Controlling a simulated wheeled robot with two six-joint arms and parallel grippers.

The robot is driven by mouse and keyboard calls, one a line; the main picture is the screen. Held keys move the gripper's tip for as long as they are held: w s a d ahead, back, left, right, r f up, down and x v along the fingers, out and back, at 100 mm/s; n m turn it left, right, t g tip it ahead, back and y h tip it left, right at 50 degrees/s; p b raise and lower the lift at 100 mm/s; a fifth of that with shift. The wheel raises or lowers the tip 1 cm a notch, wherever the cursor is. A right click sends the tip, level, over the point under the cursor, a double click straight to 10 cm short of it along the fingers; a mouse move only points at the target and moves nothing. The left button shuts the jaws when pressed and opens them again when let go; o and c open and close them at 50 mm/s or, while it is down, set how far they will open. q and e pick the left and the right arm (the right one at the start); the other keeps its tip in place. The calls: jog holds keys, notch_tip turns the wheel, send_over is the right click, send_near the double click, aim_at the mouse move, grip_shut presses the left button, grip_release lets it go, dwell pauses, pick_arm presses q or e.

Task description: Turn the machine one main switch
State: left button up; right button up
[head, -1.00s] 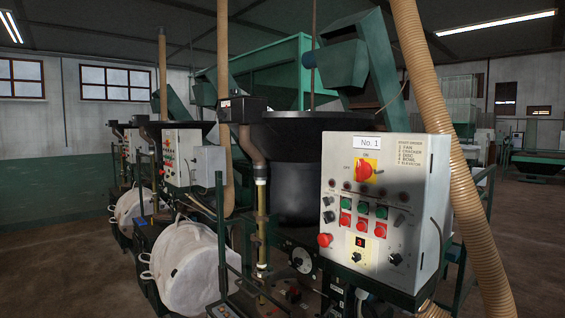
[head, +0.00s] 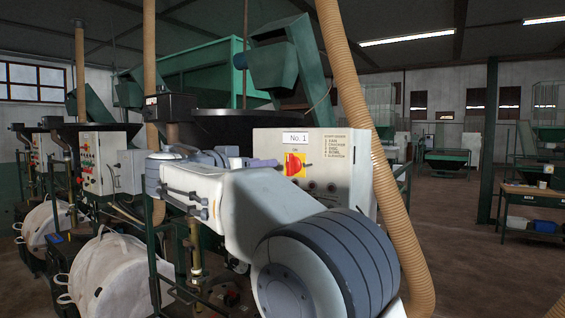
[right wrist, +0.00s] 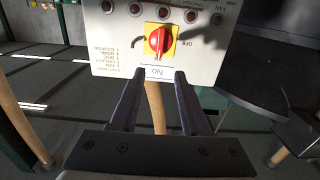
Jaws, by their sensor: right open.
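The machine one main switch is a red knob (head: 295,163) on a yellow plate, high on the light grey control panel (head: 345,183) under the label "No. 1" (head: 296,138). In the right wrist view the panel is upside down, with the red knob (right wrist: 161,42) past the fingertips. My right gripper (right wrist: 160,76) is open and empty, its two dark fingers pointing at the panel around the label area, apart from the knob. In the head view my right gripper (head: 268,163) is just left of the switch. My right arm hides the panel's lower part. My left gripper is out of view.
A tan hose (head: 368,150) runs down just right of the panel. A black hopper (head: 235,122) stands behind it. Other machines with a panel (head: 108,165) and white bags (head: 108,272) stand at left. The floor at right is open, with a workbench (head: 535,195).

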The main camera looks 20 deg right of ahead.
aim_at(288, 156)
jog(key=p+x, duration=0.1)
jog(key=x, duration=0.2)
jog(key=p+x, duration=0.2)
jog(key=x, duration=0.2)
jog(key=r+p+x, duration=0.1)
jog(key=p+x, duration=0.1)
jog(key=x, duration=0.1)
jog(key=shift+w+d, duration=0.1)
jog(key=shift+d, duration=0.1)
jog(key=shift+f, duration=0.1)
grip_shut()
